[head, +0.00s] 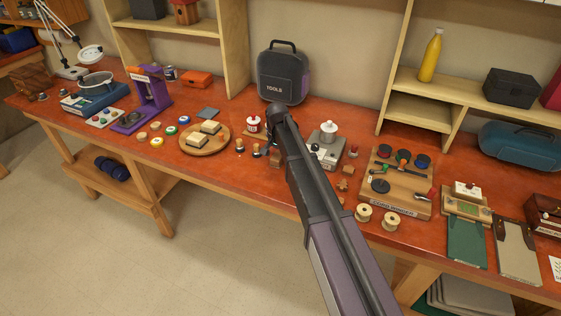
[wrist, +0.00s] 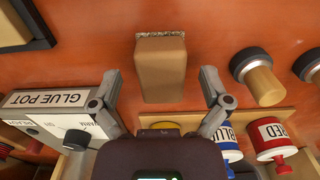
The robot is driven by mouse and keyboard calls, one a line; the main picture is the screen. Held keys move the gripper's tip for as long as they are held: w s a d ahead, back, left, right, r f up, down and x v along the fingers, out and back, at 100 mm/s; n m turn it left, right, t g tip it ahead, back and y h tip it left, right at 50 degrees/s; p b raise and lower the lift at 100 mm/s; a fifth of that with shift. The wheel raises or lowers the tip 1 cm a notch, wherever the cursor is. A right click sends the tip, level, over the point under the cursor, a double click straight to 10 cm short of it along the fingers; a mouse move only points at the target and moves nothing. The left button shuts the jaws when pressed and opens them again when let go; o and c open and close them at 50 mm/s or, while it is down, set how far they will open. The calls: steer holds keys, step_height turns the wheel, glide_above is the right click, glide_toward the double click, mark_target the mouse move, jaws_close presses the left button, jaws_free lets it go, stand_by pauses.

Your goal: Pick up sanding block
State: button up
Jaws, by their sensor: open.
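The sanding block is a tan block (wrist: 163,72) with a grey, grainy strip along its far end. In the wrist view it lies on the red-brown bench top, between and slightly beyond the fingertips. My gripper (wrist: 160,76) is open, with one finger on each side of the block and a visible gap on both sides. I cannot tell how high the fingers are above the bench. In the head view my arm covers the gripper and most of this spot; a small brown piece (head: 275,157) beside the arm may be the block.
The glue pot unit (wrist: 62,110) is close to the left finger. Red (wrist: 271,138) and blue (wrist: 228,135) labelled jars stand by the right finger. Two black-topped wooden pieces (wrist: 265,85) lie right of the block. A tools case (head: 283,73) stands behind; the winding board (head: 399,190) is right.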

mark_target(278, 156)
stand_by(0.3)
steer(key=c, duration=1.2)
steer(key=shift+r, duration=0.2)
steer(key=shift+c, duration=0.2)
step_height(278, 156, up, 4)
steer(key=p, duration=0.4)
steer(key=shift+f, duration=0.1)
steer(key=s+d, duration=0.2)
steer(key=s, duration=0.2)
steer(key=s+d, duration=0.3)
steer(key=s, duration=0.2)
steer(key=s+d+p, duration=0.1)
steer(key=s+d, duration=0.1)
steer(key=s, duration=0.3)
steer(key=shift+s+d+r, duration=0.15)
steer(key=shift+r, duration=0.25)
